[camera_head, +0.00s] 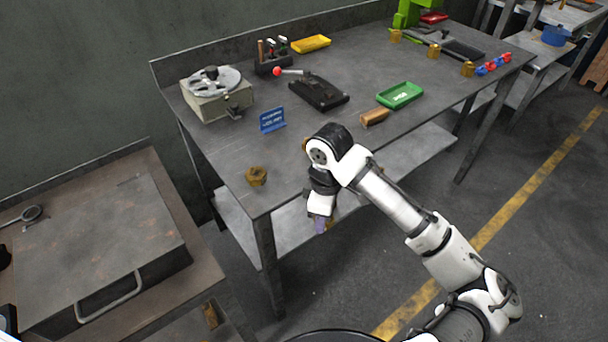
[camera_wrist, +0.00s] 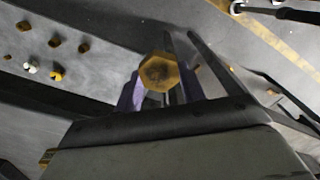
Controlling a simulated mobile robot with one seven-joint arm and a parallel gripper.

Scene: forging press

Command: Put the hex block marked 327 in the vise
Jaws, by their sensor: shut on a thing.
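My gripper (camera_head: 321,224) hangs in front of the workbench's front edge, fingers pointing down. In the wrist view its purple fingertips (camera_wrist: 159,86) are shut on a brass hex block (camera_wrist: 158,72), whose hexagonal face is toward the camera. No number can be read on it. In the head view the held block is mostly hidden by the gripper. The black vise (camera_head: 319,92), with a red-knobbed handle (camera_head: 278,71), lies on the bench behind my arm, apart from the gripper. Another brass hex block (camera_head: 256,176) sits at the bench's near left corner.
On the bench (camera_head: 215,139) are a blue sign (camera_head: 272,119), a wooden-looking block (camera_head: 375,117), a green tray (camera_head: 401,95), a yellow tray (camera_head: 311,43) and a box with a round disc (camera_head: 217,91). Several small brass pieces stand at the far right. A lower table (camera_head: 150,172) is at left.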

